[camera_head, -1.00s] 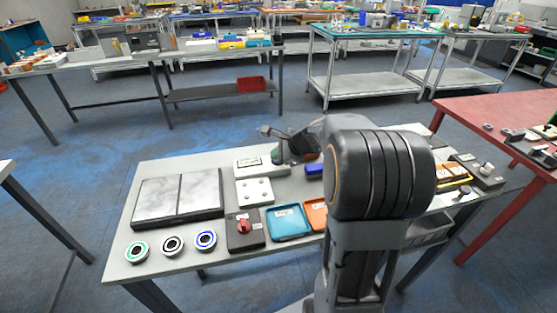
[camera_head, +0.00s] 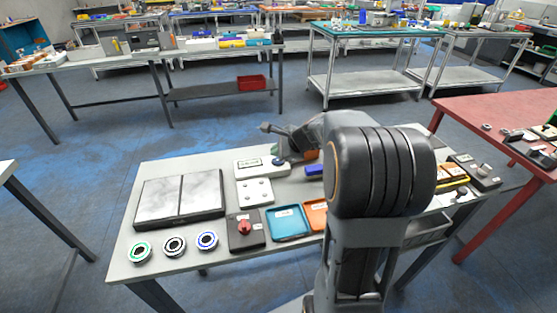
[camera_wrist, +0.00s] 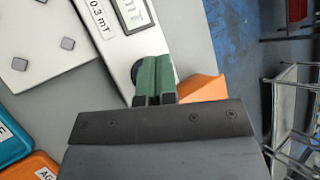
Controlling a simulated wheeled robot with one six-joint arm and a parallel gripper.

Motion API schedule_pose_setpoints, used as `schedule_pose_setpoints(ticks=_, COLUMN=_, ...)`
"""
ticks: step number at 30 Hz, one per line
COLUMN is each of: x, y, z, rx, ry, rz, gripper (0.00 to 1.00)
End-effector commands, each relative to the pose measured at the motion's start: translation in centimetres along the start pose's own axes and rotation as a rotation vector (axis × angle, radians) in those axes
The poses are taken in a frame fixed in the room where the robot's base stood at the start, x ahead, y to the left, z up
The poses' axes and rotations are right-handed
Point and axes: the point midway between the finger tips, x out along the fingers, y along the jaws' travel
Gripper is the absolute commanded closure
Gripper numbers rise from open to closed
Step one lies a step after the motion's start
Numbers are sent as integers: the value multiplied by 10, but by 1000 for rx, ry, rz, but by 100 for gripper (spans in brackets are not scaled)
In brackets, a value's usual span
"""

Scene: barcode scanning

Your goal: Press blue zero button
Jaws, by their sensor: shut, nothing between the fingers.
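A white meter (camera_head: 250,168) with a grey display lies at the back middle of the near table. In the wrist view this meter (camera_wrist: 117,48) shows a "0.3 mT" label and part of its display. A dark rounded edge (camera_wrist: 136,72) shows on the meter beside my fingertips. It may be the button, but its blue colour cannot be made out and most of it is hidden. My gripper (camera_wrist: 155,78) has green fingers pressed together, empty, over the meter's end below the display. I cannot tell whether the tips touch it.
A white plate with grey studs (camera_head: 254,191) lies in front of the meter. A red-knob box (camera_head: 245,231), teal tray (camera_head: 289,222) and orange tray (camera_head: 316,216) line the front. A blue block (camera_head: 315,171) lies right of the meter. Grey panels (camera_head: 180,201) and ringed discs (camera_head: 173,245) are left.

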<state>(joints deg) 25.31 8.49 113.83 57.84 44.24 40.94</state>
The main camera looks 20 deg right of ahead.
Motion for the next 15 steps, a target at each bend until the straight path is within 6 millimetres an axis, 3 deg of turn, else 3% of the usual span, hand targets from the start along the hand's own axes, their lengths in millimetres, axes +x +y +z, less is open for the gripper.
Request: schedule_pose_setpoints(ticks=15, x=-29, y=-22, z=21, rx=0, ry=0, rz=-1, gripper=100)
